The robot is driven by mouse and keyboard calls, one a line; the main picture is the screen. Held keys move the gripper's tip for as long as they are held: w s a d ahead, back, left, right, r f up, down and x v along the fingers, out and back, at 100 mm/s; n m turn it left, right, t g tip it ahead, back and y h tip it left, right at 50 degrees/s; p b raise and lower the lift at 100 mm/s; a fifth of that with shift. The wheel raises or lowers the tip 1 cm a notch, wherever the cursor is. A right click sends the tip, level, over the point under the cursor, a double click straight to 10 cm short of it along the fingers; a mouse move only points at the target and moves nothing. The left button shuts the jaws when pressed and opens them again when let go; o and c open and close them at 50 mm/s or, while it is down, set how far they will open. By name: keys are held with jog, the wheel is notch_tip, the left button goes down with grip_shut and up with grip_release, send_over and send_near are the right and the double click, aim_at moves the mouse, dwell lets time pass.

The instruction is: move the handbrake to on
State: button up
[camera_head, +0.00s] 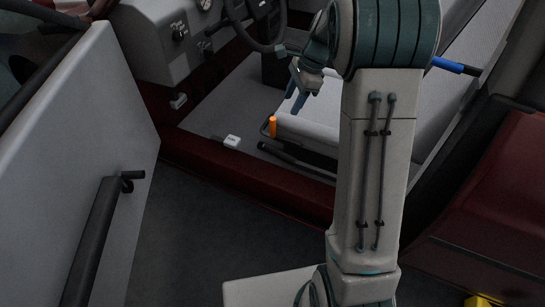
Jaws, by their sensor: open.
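No label marks the handbrake, and I cannot tell for sure which lever it is. A black lever (290,158) lies low along the near side of the seat. A short upright orange handle (273,127) stands just behind it, at the seat's left front corner. My gripper (294,96) is open, with its blue-grey fingers pointing down and to the left. In the picture it is above and to the right of the orange handle, and it appears empty. My arm (372,150) hides part of the seat.
A grey seat (312,125) fills the middle of the cab. A steering wheel (262,20) and a grey dashboard (165,40) are at the top. A grey open door (85,130) stands left, and a dark red sill (245,180) crosses the doorway. A blue handle (448,65) is beyond my arm.

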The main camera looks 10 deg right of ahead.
aim_at(275, 148)
jog(key=w+d+f+m+y+b, duration=0.1)
jog(key=w+f+m+b, duration=0.35)
jog(key=f, duration=0.65)
jog(key=w+d+f+m+y+b, duration=0.1)
jog(key=w+d+f+m+b, duration=0.15)
jog(key=w+f, duration=0.55)
jog(key=shift+m+g, duration=0.3)
jog(key=shift+m, duration=0.2)
jog(key=b+x, duration=0.2)
jog(key=x, duration=0.3)
jog(key=s+b+x, duration=0.1)
jog(key=b+x, duration=0.1)
jog(key=x, duration=0.3)
jog(key=s+b+x, duration=0.1)
jog(key=x, duration=0.5)
jog(key=shift+d+f+b, duration=0.15)
jog(key=shift+d+b, duration=0.25)
